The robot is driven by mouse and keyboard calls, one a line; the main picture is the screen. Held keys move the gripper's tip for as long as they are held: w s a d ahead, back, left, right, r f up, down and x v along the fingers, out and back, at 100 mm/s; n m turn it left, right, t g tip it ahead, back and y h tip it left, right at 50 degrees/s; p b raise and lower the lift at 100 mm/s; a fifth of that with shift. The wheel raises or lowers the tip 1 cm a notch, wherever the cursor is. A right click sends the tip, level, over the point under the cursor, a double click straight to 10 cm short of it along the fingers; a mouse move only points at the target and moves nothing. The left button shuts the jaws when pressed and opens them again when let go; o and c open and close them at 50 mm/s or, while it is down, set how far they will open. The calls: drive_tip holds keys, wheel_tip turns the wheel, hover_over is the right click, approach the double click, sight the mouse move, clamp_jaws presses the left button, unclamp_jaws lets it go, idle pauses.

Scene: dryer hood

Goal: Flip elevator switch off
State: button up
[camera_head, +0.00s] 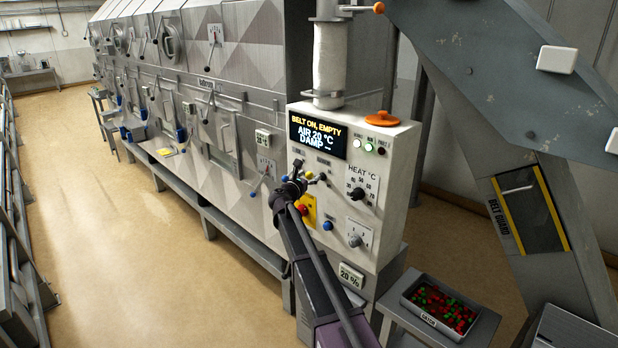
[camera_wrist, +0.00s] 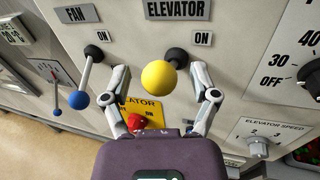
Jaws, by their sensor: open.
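The elevator switch is a short lever with a yellow ball knob (camera_wrist: 158,76) and a black pivot (camera_wrist: 177,57), below the ELEVATOR label (camera_wrist: 177,9) in the wrist view. An ON label (camera_wrist: 203,39) is beside the pivot. The knob points out toward the camera; its exact tilt is hard to tell. My gripper (camera_wrist: 162,84) is open, one finger on each side of the knob, with visible gaps and no clear contact. In the head view my gripper (camera_head: 292,187) is at the white panel (camera_head: 345,258) and partly hides the switch area.
A fan lever with a blue ball (camera_wrist: 79,100) hangs left of my left finger. A red knob (camera_wrist: 137,121) on a yellow plate is just below, near my fingers. The elevator speed dial (camera_wrist: 258,147) is at lower right. The display (camera_head: 318,136) reads "BELT ON, EMPTY".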

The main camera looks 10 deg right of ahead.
clamp_jaws()
